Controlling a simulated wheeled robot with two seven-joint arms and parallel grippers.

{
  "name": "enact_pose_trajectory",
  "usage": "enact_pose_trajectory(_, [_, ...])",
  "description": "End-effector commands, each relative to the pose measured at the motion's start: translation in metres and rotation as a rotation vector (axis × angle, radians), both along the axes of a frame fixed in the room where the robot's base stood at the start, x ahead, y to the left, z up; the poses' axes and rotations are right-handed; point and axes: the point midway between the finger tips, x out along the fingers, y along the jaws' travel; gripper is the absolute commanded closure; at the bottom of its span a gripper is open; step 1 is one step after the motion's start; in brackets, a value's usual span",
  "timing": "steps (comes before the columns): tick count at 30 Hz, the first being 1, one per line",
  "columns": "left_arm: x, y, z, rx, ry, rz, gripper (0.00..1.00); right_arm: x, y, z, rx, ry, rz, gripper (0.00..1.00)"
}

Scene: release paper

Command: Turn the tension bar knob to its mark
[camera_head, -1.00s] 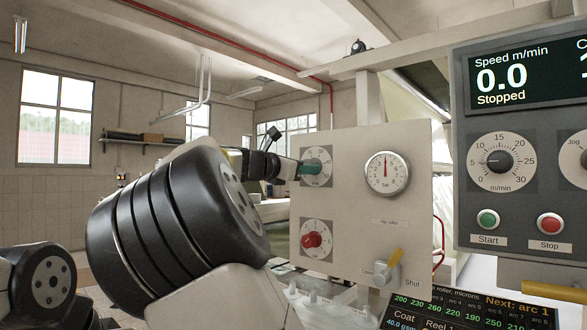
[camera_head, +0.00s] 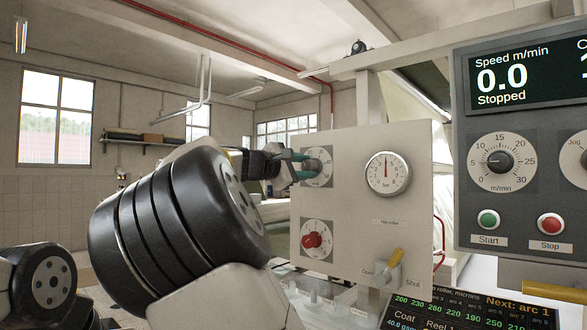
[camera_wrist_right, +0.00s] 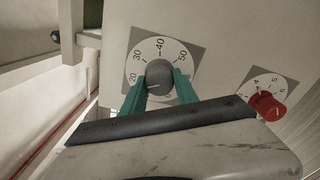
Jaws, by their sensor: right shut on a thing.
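A grey knob (camera_wrist_right: 158,74) sits on a white round dial (camera_wrist_right: 150,46) with numbers including 20, 30, 40 and 50. In the head view the knob (camera_head: 314,165) is at the upper left of the pale panel. My right gripper (camera_wrist_right: 160,80) has green fingers shut on the knob, one on each side. It also shows in the head view (camera_head: 304,166), reaching the knob from the left. The fingers hide the lower parts of the dial. The knob's pointer and any target mark are too small to tell. My left gripper is out of view.
A red knob (camera_head: 313,241) is below the grey one. The control box (camera_head: 520,228) at right reads 0.0, Stopped, above start and stop buttons.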

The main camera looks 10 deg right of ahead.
Motion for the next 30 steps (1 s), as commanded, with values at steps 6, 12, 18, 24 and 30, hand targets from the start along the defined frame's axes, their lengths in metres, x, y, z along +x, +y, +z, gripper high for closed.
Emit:
enact_pose_trajectory(6, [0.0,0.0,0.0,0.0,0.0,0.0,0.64,0.0003,0.0003,-0.0001,0.042,-0.053,0.001,1.0])
enact_pose_trajectory(12, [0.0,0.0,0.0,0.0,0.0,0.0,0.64,0.0003,0.0003,-0.0001,0.054,-0.068,0.001,1.0])
enact_pose_trajectory(18, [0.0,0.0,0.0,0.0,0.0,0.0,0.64,0.0003,0.0003,-0.0002,0.055,-0.07,0.001,1.0])
enact_pose_trajectory(24, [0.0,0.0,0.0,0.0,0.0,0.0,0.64,0.0003,0.0003,-0.0002,0.054,-0.069,0.001,0.53])
enact_pose_trajectory(30, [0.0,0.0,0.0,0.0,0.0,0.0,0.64,0.0002,0.0002,-0.0001,0.054,-0.068,0.001,0.43])
